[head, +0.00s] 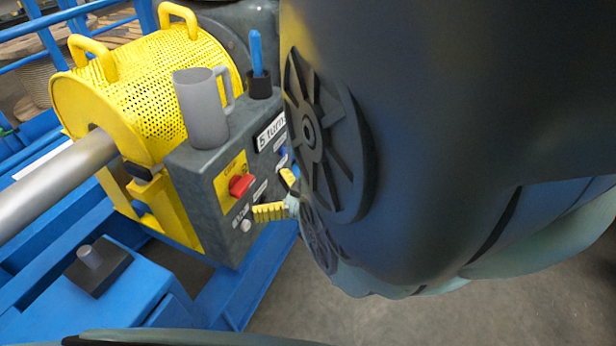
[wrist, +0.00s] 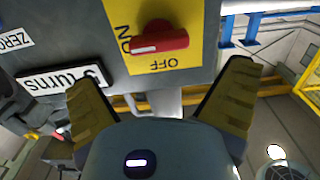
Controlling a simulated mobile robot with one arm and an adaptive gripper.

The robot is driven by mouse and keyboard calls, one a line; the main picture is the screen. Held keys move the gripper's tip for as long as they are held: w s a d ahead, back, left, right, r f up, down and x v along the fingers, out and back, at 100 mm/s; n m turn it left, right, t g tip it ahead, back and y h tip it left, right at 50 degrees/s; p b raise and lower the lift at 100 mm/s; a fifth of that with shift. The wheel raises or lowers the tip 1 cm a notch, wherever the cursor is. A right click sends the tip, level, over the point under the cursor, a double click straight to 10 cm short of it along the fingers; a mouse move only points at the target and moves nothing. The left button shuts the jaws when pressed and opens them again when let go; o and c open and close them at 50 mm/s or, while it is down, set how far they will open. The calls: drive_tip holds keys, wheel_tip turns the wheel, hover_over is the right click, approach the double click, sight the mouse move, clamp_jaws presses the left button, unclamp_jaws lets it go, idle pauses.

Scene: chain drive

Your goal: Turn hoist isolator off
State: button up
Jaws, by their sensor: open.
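The isolator is a red rotary knob (head: 241,185) on a yellow plate (head: 229,178), on the front of a grey control box (head: 207,193). In the wrist view the red knob (wrist: 160,38) shows near the top middle, with the lettering inverted. Its bar lies roughly sideways, with a pale mark at the left end, beside the ON lettering. OFF is printed under the bar in that view. My gripper (head: 280,195) is open, its yellow fingers in front of the box and apart from the knob. In the wrist view my gripper (wrist: 162,98) has empty space between its fingers, below the knob.
A grey mug (head: 202,108) and a blue-handled tool in a black holder (head: 259,84) stand on the box. A "5 turns" label (head: 270,132) and buttons share its front. A yellow perforated guard (head: 150,90) and a grey shaft (head: 58,183) are left. My arm hides the right side.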

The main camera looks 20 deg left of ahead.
sight(247, 186)
drive_tip(key=a+b, duration=0.1)
drive_tip(key=a, duration=0.5)
drive_tip(key=shift+w+a, duration=0.2)
drive_tip(key=c, duration=1.1)
